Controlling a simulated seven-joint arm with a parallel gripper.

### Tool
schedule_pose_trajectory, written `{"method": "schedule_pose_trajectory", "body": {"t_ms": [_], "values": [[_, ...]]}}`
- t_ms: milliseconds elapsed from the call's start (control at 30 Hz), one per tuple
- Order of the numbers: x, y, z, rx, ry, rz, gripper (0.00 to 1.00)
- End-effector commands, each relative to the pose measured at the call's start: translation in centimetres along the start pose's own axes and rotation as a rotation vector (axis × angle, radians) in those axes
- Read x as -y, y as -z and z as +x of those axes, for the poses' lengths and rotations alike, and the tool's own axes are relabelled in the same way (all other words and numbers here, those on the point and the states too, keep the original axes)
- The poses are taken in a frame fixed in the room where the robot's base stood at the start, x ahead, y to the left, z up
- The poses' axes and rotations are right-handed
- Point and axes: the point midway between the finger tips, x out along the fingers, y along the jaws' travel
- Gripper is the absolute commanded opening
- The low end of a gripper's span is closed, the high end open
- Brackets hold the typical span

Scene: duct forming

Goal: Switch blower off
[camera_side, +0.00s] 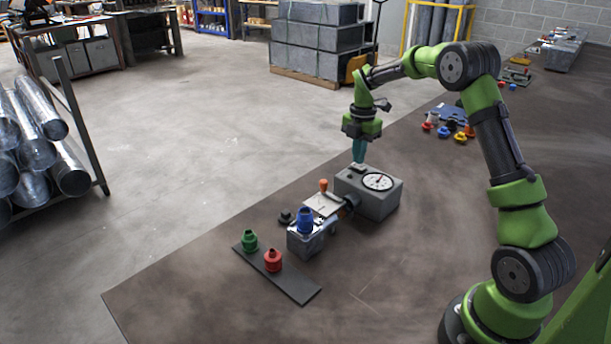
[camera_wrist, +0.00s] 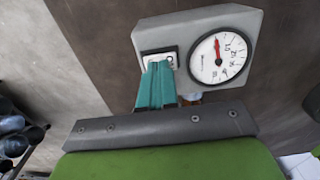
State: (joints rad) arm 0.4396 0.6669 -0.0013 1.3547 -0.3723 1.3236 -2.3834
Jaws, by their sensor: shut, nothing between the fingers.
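The blower is a grey box (camera_side: 372,205) on the dark table, with a round white dial (camera_side: 378,181) and a switch on its top. In the wrist view the grey box (camera_wrist: 205,22) shows the dial (camera_wrist: 222,58) with a red needle and, to its left, the switch (camera_wrist: 160,54) in a pale plate. My gripper (camera_side: 359,160) points down over the switch end of the box, its teal fingers shut and empty. In the wrist view the fingertips (camera_wrist: 158,66) overlap the switch's lower part. I cannot tell if they touch it or which way the switch is set.
An orange-handled plate (camera_side: 322,203) and a metal block (camera_side: 305,240) with a blue fitting (camera_side: 305,221) stand at the box's left front. Green (camera_side: 250,242) and red fittings (camera_side: 272,260) stand on a dark strip (camera_side: 290,284). The table right of the box is clear.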

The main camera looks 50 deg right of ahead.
Motion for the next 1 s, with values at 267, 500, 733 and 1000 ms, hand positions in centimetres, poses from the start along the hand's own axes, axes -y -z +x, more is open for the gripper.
{"method": "schedule_pose_trajectory", "body": {"t_ms": [267, 500, 733, 1000], "values": [[-0.2, -0.1, -5.8, 0.003, -0.006, 0.001, 0.00], [-0.2, 0.0, -10.8, 0.001, -0.004, 0.000, 0.00], [-0.2, 0.0, -13.1, -0.001, -0.001, 0.001, 0.00], [-0.2, 0.0, -13.3, -0.001, 0.000, 0.000, 0.00]]}}
